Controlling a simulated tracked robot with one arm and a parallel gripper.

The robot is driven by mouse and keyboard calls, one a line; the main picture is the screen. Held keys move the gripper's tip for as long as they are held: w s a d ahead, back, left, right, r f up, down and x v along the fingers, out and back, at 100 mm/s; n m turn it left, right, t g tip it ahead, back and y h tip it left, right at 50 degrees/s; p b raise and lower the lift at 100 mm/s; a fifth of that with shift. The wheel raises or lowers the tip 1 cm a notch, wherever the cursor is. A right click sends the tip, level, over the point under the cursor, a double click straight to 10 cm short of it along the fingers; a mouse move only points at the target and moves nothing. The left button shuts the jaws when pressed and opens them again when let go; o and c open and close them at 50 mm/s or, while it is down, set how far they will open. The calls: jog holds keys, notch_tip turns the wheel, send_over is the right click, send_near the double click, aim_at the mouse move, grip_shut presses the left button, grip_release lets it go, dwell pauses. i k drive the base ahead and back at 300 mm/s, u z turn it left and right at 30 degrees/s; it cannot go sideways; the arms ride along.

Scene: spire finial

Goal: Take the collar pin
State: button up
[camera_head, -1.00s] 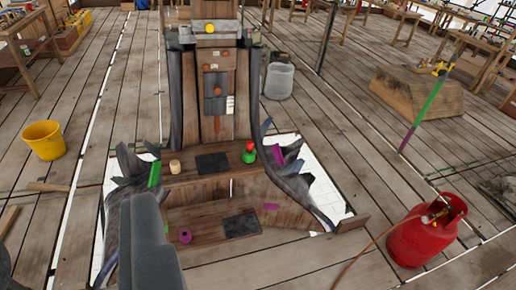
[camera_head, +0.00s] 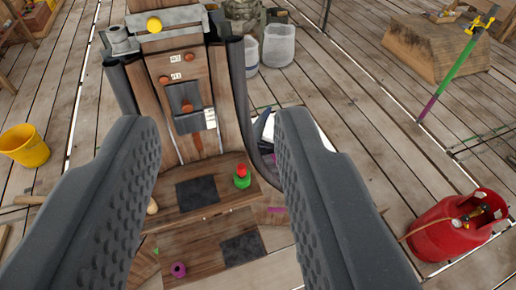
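My gripper (camera_head: 216,130) is open and empty. Its two dark grey, ribbed fingers stand wide apart, left and right of the wooden spire post (camera_head: 197,140). The post carries orange-brown round pegs (camera_head: 164,80) and a dark plate (camera_head: 184,97). A yellow ball (camera_head: 154,25) sits at the grey collar band (camera_head: 168,40) across its top. On the wooden step below are a green piece with a red top (camera_head: 242,177) and a light wooden peg (camera_head: 152,206), partly hidden by the left finger. A purple ring (camera_head: 178,269) lies lower. I cannot tell which piece is the collar pin.
A yellow bucket (camera_head: 25,146) is at the left. Pale buckets (camera_head: 279,46) stand behind the post. A green and purple pole (camera_head: 447,80) leans by a wooden block (camera_head: 425,48).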

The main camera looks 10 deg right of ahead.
aim_at(241, 169)
jog(key=u, duration=0.1)
jog(key=i, duration=0.95)
jog(key=u, duration=0.35)
